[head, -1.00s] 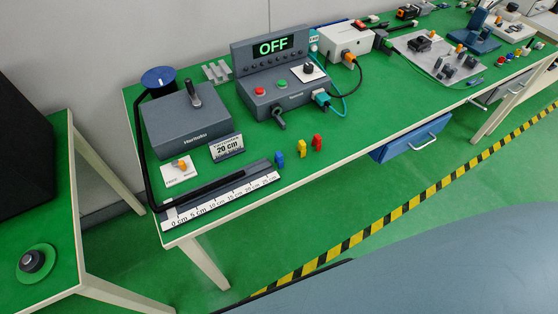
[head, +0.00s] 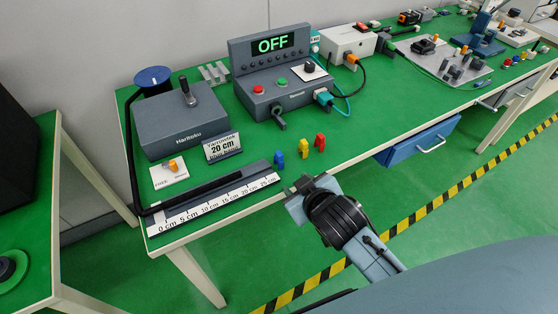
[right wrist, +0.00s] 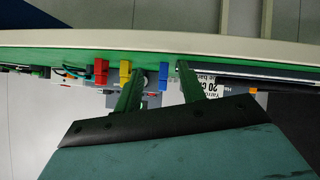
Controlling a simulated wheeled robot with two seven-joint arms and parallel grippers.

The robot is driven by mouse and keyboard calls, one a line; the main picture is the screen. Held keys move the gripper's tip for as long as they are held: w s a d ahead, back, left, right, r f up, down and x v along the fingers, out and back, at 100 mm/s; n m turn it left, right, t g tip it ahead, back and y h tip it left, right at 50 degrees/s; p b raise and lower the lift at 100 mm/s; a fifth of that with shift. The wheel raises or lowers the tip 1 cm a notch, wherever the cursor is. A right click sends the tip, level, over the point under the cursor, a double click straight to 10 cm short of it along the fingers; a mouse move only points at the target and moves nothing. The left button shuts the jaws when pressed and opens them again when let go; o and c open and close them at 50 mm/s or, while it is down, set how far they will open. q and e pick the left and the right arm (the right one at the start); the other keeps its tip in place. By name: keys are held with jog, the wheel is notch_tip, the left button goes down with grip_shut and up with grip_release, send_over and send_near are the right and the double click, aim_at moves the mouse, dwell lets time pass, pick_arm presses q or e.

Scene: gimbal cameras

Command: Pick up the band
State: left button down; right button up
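A black band (head: 129,150) runs from under a blue-topped spool (head: 153,76) down the table's left edge. It bends at the front corner and continues along a ruler strip (head: 214,204) marked in centimetres. My right gripper (head: 308,187) is in front of the table's front edge, right of the ruler and apart from the band. In the right wrist view its two fingers (right wrist: 160,68) are spread with nothing between them that I can see held. My left gripper is not in view.
Blue (head: 279,159), yellow (head: 304,148) and red (head: 320,142) pieces stand near the front edge, close to my right gripper. A grey box (head: 184,120), a "20 cm" sign (head: 223,147) and a console reading OFF (head: 274,90) stand behind. Another table (head: 48,230) is at left.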

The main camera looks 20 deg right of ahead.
jog(key=w+a+r+n+t+y, duration=0.4)
jog(key=w+a+r, duration=0.1)
jog(key=r, duration=0.5)
jog(key=w+a+r+n+t+y, duration=0.4)
jog(key=w+a+r+n, duration=0.15)
jog(key=r, duration=0.35)
jog(key=s+a+r+n+g+y, duration=0.3)
jog(key=a+n+g+y, duration=0.35)
jog(key=n, duration=0.25)
jog(key=s+a+r+n+g+y, duration=0.3)
jog(key=a+n+g+y, duration=0.3)
jog(key=n+g, duration=0.3)
jog(key=n+g+h+b, duration=0.2)
jog(key=n+g+h, duration=0.3)
jog(key=h, duration=1.5)
send_over(279, 153)
notch_tip(279, 153, down, 13)
jog(key=n+t, duration=0.1)
notch_tip(279, 153, down, 4)
jog(key=shift+a+r, duration=0.1)
jog(key=shift+f+b, duration=0.65)
jog(key=shift+f, duration=2.3)
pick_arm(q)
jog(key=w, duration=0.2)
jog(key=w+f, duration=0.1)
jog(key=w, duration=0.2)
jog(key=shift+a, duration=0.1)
